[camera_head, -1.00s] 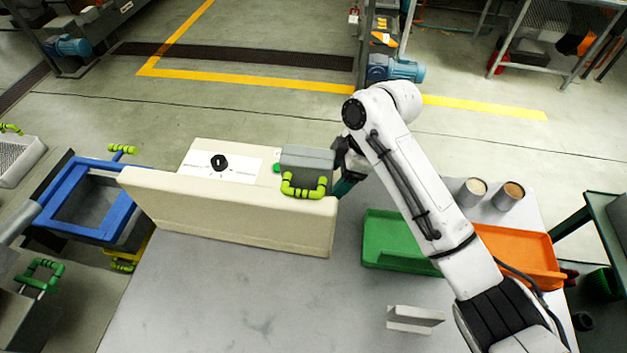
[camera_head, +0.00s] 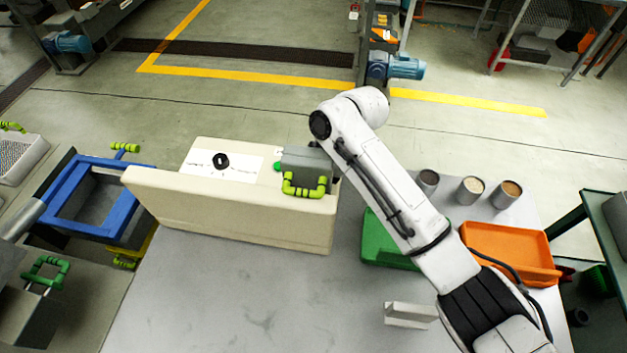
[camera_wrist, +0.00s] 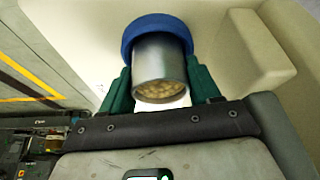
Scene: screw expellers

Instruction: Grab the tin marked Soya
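A metal tin (camera_wrist: 158,62) with beige bean-like contents shows in the wrist view, its open end towards me. A wide blue ring (camera_wrist: 157,30) sits at its far end. The green fingers of my gripper (camera_wrist: 161,85) are against both sides of the tin and appear shut on it. Three other tins stand on the table: a dark one (camera_head: 427,183), one with a pale top (camera_head: 471,190) and one with a brown top (camera_head: 506,195). No label is readable on any tin.
The beige machine (camera_head: 240,225) with a lime-green handle (camera_head: 304,191) is beside my gripper. A green tray (camera_head: 385,240), partly behind my arm, an orange tray (camera_head: 512,252) and a white block (camera_head: 405,316) are on the grey table (camera_head: 250,300). Its front middle is clear.

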